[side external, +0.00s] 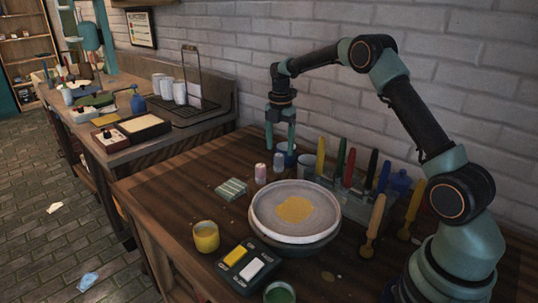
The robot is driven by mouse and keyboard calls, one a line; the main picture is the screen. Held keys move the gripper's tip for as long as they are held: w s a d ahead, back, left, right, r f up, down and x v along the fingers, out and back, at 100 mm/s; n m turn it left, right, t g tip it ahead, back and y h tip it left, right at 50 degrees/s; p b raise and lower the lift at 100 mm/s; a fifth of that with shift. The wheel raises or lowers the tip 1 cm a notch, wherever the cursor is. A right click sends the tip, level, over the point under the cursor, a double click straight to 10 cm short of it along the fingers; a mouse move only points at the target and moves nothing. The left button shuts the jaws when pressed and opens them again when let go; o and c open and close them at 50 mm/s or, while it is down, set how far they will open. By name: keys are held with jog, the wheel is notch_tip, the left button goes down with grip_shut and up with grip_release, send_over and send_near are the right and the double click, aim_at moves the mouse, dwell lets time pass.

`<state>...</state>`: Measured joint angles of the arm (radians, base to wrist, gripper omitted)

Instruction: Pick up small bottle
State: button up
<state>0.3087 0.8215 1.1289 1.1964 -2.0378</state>
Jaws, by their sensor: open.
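Two small pale pink containers stand upright on the wooden table behind the plate, a front one (261,173) and a back one (278,163); either could be the small bottle, and I cannot tell which. My gripper (280,150) points down at the back of the table with its two green fingers apart. In the picture it is just above and behind the back container. Nothing shows held between the fingers. A blue-grey cup (287,158) is partly hidden by the right finger.
A white plate (262,222) with yellow paint sits on a round stand. A rack (352,205) of colored tools, a yellow cup (206,236), a dark paint tray (248,264) and a striped block (231,189) surround it.

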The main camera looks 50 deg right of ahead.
aim_at(279, 155)
jog(key=shift+s+a+f, duration=0.1)
jog(key=shift+a+f, duration=0.1)
jog(key=shift+f, duration=1.1)
jog(key=shift+s+a+f, duration=0.1)
jog(key=shift+a+f, duration=0.05)
jog(key=shift+f, duration=1.15)
jog(key=c, duration=1)
